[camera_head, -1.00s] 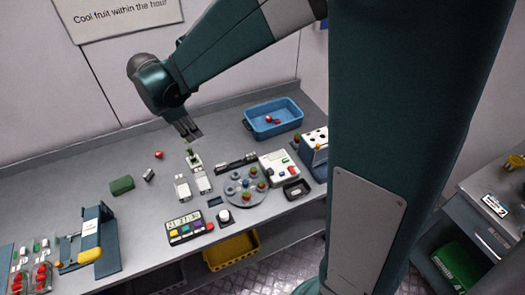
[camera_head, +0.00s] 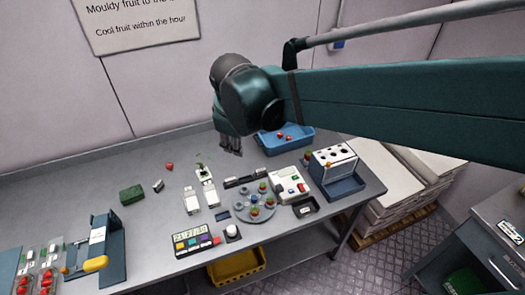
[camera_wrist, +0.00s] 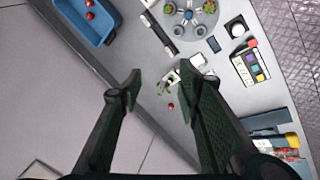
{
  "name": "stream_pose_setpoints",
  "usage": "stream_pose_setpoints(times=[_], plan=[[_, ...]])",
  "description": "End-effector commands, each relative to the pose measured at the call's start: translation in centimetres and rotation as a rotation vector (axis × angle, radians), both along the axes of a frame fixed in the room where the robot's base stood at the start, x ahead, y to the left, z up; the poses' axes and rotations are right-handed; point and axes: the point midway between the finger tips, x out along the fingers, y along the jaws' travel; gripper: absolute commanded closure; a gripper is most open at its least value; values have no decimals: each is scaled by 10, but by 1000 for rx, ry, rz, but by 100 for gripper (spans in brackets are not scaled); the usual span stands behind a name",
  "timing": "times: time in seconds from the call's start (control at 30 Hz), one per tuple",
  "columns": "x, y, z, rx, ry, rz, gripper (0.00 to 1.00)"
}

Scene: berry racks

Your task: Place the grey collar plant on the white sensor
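A small green plant (camera_head: 199,162) stands at the far end of a white block-like device (camera_head: 205,176) on the bench; its collar colour is too small to tell. A round grey tray (camera_head: 240,206) holds several small plants with coloured collars; I cannot single out a grey one. A white round-topped unit (camera_head: 232,231) on a dark base is in front of the tray; I cannot tell whether it is the white sensor. My gripper (camera_wrist: 158,74) is open and empty above the bench, with the small plant (camera_wrist: 168,88) below, between its fingers in the wrist view.
A blue bin (camera_head: 285,142) with red berries stands at the back. A red berry (camera_head: 169,166), a green block (camera_head: 131,195), a timer panel (camera_head: 192,241) and a white keypad box (camera_head: 288,184) surround the plants. The back-left bench is mostly clear.

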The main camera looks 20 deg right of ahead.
Motion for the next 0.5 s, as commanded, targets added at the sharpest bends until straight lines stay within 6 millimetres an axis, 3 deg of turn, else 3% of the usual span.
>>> stream_pose_setpoints(times=[0.5], plan=[[-75,-32,12,217,-129,-342,66]])
